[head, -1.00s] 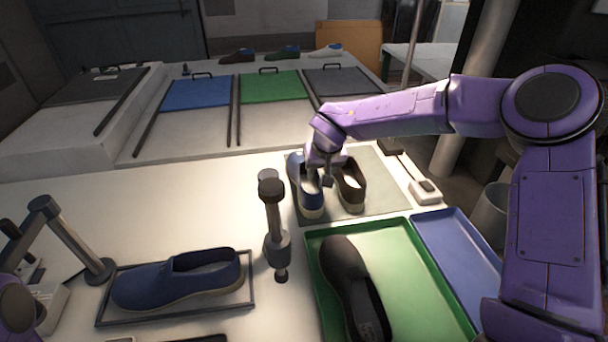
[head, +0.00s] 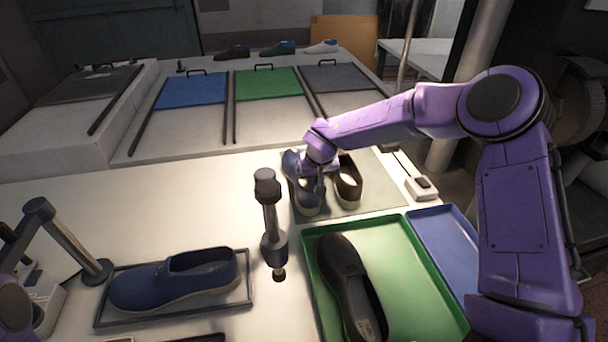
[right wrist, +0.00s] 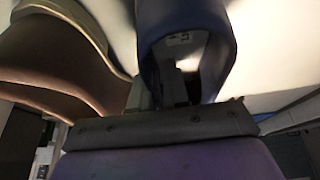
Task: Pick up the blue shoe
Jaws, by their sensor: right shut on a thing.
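A blue shoe (head: 304,191) with a pale sole stands on the grey mat (head: 378,205), left of a brown shoe (head: 347,184). My right gripper (head: 318,183) is at this blue shoe, shut on its side wall near the opening. In the right wrist view the blue shoe (right wrist: 218,28) hangs over the jaws (right wrist: 175,92), with the brown shoe (right wrist: 60,62) beside it. Another blue shoe (head: 172,284) lies in a dark-framed tray at the front left. Only a purple part of my left arm shows at the lower left edge; its gripper is out of view.
A dark brown shoe (head: 348,285) lies in a green tray (head: 412,262), beside a blue tray (head: 448,240). A grey post (head: 269,222) stands just left of the mat. Several shoes (head: 277,48) stand on the back ledge. The white table's middle left is clear.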

